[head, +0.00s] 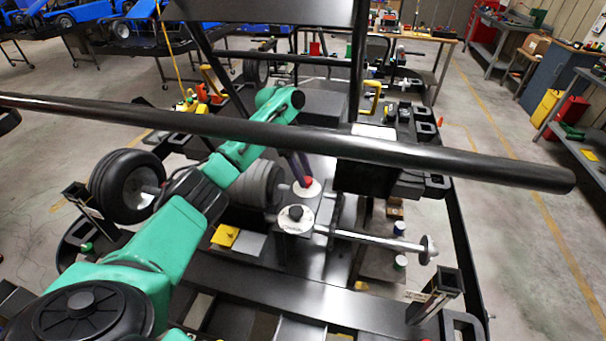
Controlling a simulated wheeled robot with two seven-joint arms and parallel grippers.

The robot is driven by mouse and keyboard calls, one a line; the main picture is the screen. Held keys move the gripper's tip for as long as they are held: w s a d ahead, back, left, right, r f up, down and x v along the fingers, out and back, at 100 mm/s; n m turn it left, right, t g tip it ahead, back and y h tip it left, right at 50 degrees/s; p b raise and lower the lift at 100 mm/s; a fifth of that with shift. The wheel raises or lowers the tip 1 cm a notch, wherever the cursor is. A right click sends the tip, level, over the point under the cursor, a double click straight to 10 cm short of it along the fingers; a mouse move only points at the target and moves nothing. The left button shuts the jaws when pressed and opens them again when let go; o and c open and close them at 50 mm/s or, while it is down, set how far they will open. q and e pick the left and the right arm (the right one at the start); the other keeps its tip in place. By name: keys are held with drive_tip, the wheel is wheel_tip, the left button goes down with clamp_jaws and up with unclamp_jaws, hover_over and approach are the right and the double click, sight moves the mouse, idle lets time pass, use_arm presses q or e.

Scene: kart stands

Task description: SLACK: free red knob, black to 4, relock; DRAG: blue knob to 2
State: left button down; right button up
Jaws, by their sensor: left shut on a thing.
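The red knob (309,182) sits on a small white round plate in the middle of the head view. My left gripper (303,174) reaches down to it from behind a long black bar, with its dark fingers shut on the knob. The black knob (295,212) stands just nearer on a larger white dial (294,222), apart from the fingers. The dial's marks are too small to read. I cannot make out a blue knob. My right gripper is not in view.
The black bar (400,150) crosses the whole view above the dials. A shiny axle (375,239) with a hub runs right of the black knob. A wheel (125,186) stands at left. A yellow block (226,235) lies left of the dial. Benches stand behind.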

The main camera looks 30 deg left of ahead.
use_arm(q)
drive_tip(key=shift+s+f, duration=0.1)
drive_tip(key=shift+f, duration=0.05)
drive_tip(key=c, duration=0.5)
unclamp_jaws()
drive_tip(key=shift+d, duration=0.1)
drive_tip(key=shift+c, duration=0.2)
drive_tip(key=shift+o, duration=0.2)
drive_tip(key=shift+r, duration=0.35)
drive_tip(key=b+v, duration=0.3)
drive_tip(key=v, duration=0.3)
wheel_tip(320, 180, up, 5)
hover_over(297, 183)
drive_tip(key=a, duration=0.2)
drive_tip(key=shift+s, duration=0.2)
